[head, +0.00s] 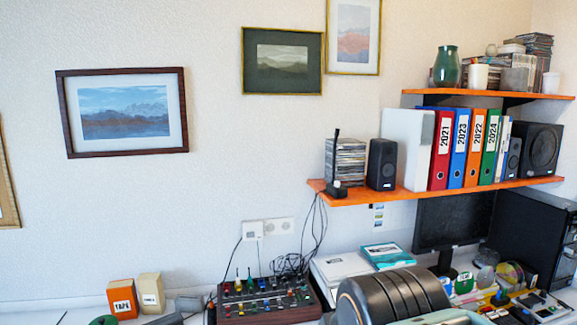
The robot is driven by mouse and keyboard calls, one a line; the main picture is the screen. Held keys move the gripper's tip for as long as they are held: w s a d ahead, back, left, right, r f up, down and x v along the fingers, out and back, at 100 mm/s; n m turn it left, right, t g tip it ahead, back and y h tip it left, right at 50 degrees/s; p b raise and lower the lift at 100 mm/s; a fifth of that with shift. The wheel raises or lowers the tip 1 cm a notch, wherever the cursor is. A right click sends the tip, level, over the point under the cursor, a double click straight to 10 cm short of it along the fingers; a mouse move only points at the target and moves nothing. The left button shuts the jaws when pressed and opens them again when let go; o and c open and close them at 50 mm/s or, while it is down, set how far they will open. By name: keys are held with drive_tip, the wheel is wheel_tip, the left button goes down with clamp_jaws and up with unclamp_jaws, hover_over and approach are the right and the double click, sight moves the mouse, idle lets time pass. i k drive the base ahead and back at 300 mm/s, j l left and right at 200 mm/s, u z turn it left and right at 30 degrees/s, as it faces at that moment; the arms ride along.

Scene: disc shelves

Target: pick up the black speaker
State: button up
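A small black speaker (381,164) stands upright on the orange lower shelf (345,199), between a stack of discs (345,163) and a white box file (404,148). A second small dark speaker (513,160) stands at the right end of the binders. A larger black speaker box (541,150) stands beside it at the shelf's right end. My gripper is not in view. A dark, ribbed, rounded form at the bottom centre right looks like part of my arm, below the shelf and apart from the speakers.
Upright binders (459,147) fill the shelf's middle. A small black device with an antenna (336,182) is left of the small speaker. An upper orange shelf (480,94) hangs above. Below are a mixer (268,298), cables and a monitor (452,220).

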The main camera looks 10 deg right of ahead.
sight(381, 168)
drive_tip(key=z, duration=1.05)
drive_tip(key=i+l+z, duration=0.15)
drive_tip(key=i+l, duration=0.4)
drive_tip(key=i, duration=0.1)
